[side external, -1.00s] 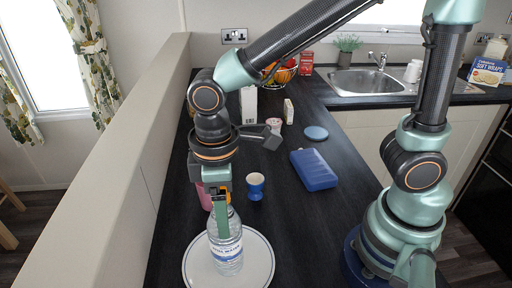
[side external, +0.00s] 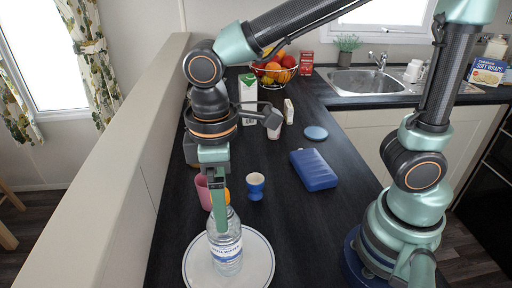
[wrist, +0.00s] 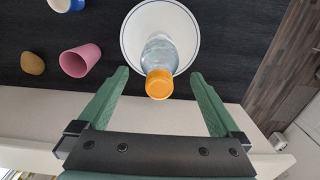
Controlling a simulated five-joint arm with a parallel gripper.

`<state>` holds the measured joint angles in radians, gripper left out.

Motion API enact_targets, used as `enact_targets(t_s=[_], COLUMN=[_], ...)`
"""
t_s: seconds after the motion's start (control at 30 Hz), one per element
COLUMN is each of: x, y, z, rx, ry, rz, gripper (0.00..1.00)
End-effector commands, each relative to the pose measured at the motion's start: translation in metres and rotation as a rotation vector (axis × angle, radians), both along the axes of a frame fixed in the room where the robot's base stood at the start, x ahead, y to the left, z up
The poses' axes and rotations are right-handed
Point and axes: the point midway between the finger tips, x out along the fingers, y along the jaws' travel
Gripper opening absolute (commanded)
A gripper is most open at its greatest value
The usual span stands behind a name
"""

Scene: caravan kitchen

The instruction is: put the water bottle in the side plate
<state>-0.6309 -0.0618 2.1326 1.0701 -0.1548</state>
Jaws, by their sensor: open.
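The clear water bottle (side external: 226,248) with an orange cap stands upright on the white side plate (side external: 259,268), which has a blue ring near its rim. In the wrist view the bottle's cap (wrist: 160,84) lies between and just beyond my fingertips, with the plate (wrist: 187,32) beneath it. My gripper (side external: 219,217) is open at the bottle's neck and cap in the side view. The near finger partly hides the cap there. In the wrist view both green fingers of my gripper (wrist: 160,75) are spread wide, with gaps on each side of the bottle.
A blue flat case (side external: 313,170) lies to the right. A carton (side external: 248,92), a fruit basket (side external: 275,70) and a sink (side external: 365,80) are farther back. A low wall (side external: 125,180) borders the counter's left.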

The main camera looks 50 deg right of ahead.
Motion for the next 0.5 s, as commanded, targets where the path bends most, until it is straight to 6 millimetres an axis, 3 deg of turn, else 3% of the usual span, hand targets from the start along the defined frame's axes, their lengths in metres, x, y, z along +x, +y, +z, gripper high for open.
enact_targets(t_s=[0.2,0.5], x=[0.001,0.0], y=[0.001,0.0], z=[0.048,0.083], rx=[0.004,0.001], ry=[-0.005,-0.001], rz=[0.0,-0.001], gripper=[1.0,1.0])
